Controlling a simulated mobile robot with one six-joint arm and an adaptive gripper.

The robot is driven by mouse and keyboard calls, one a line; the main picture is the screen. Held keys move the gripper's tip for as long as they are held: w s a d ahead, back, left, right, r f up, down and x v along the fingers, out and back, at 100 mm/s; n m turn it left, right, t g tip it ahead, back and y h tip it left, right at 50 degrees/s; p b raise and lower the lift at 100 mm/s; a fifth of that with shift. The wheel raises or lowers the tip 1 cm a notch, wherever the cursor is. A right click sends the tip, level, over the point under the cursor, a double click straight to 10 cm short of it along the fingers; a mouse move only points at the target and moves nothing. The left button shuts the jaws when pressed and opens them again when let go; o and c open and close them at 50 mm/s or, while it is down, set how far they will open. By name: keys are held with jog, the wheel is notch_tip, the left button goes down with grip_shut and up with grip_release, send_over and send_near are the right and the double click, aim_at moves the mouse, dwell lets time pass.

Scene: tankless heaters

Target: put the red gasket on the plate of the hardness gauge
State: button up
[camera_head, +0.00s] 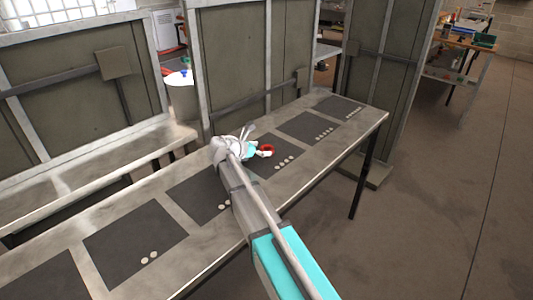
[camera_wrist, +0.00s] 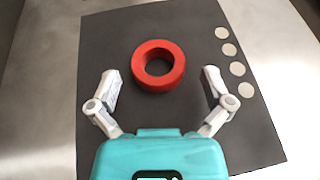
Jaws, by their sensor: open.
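The red gasket (camera_wrist: 158,82) is a thick red ring. It lies flat on a dark square mat with several pale dots in a row along its right side in the wrist view. It also shows in the head view (camera_head: 268,149), just right of my gripper. My gripper (camera_wrist: 160,88) is open and empty, with one finger on each side of the gasket and apart from it. In the head view my gripper (camera_head: 262,152) is over the middle of the long bench. I cannot make out the hardness gauge or its plate in either view.
The long metal bench (camera_head: 60,235) carries several dark mats marked with pale dots. The other mats, such as the far one (camera_head: 338,107), look bare. Tall grey-green panels (camera_head: 230,60) stand behind the bench. Open floor (camera_head: 440,200) lies to the right.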

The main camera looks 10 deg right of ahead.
aim_at(268, 148)
jog(key=shift+b+x, duration=0.45)
jog(key=shift+x, duration=1.2)
jog(key=shift+a, duration=0.1)
jog(key=shift+c, duration=0.3)
jog(key=c, duration=1)
notch_tip(268, 148, up, 3)
jog(key=p, duration=0.3)
jog(key=shift+f, duration=0.15)
jog(key=shift+s+d+r+p, duration=0.8)
jog(key=shift+s+r+p, duration=0.9)
jog(key=shift+s, duration=0.5)
jog(key=shift+s+d+r+p, duration=0.75)
jog(key=shift+s+r+p, duration=0.95)
jog(key=shift+s, duration=0.55)
jog(key=shift+s+d+r+p, duration=0.8)
jog(key=shift+s+r+p, duration=0.85)
jog(key=shift+s, duration=0.55)
